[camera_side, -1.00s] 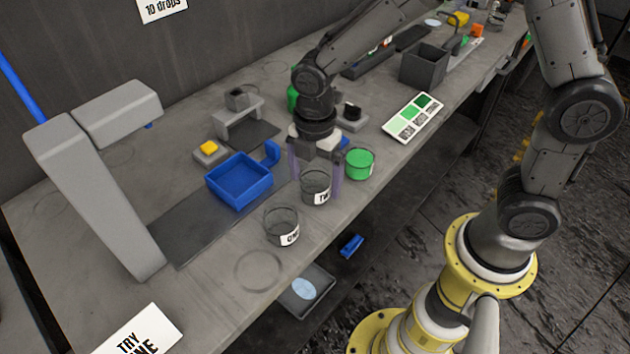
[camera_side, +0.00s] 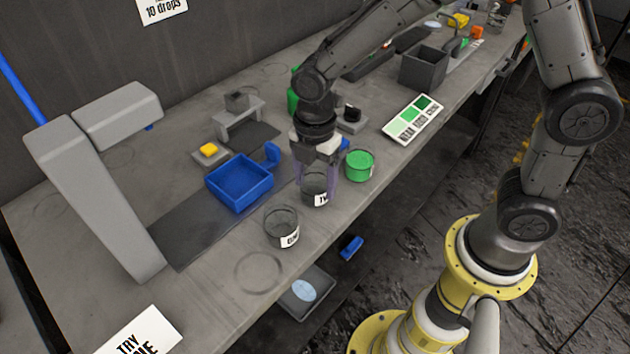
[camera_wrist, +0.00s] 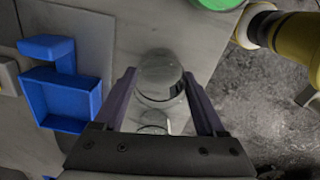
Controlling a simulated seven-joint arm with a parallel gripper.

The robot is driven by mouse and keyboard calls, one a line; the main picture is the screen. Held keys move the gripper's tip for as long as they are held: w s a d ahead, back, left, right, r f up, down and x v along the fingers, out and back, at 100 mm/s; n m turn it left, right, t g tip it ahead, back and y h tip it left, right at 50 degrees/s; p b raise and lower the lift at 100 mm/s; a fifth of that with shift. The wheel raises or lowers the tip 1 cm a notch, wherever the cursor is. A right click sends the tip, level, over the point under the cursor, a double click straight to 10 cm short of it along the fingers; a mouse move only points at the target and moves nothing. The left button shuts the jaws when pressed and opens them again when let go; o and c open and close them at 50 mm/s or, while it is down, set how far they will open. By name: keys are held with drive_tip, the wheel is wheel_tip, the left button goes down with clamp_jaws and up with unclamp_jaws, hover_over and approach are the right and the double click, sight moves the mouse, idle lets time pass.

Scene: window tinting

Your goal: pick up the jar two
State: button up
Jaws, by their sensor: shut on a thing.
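Jar two (camera_side: 317,188) is a clear glass jar with a white label starting "TW". It stands upright at the bench's front edge in the side view; I cannot tell whether its base touches the bench. My gripper (camera_side: 318,182) points down over it and is shut on it, one purple finger on each side. In the wrist view the jar (camera_wrist: 160,82) shows between the two fingers (camera_wrist: 160,100). Jar one (camera_side: 281,227), with its own label, stands just left and in front of jar two, apart from it.
A green round container (camera_side: 359,165) stands close right of my gripper. A blue tray (camera_side: 240,183) with a handle lies to the left. A colour card (camera_side: 413,118) and a grey box (camera_side: 423,66) are farther right. The bench front edge drops off near the jars.

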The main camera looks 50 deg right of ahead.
sight(319, 172)
drive_tip(key=shift+r, duration=0.15)
drive_tip(key=shift+r, duration=0.25)
drive_tip(key=r, duration=0.3)
drive_tip(key=shift+s+d+r, duration=0.1)
drive_tip(key=shift+s+r, duration=0.1)
drive_tip(key=shift+s, duration=0.15)
drive_tip(key=s+d+r, duration=0.4)
drive_tip(key=s+r, duration=0.4)
drive_tip(key=s, duration=0.4)
drive_tip(key=shift+s+d+r, duration=0.2)
drive_tip(key=shift+s+r, duration=0.1)
drive_tip(key=shift+r, duration=0.1)
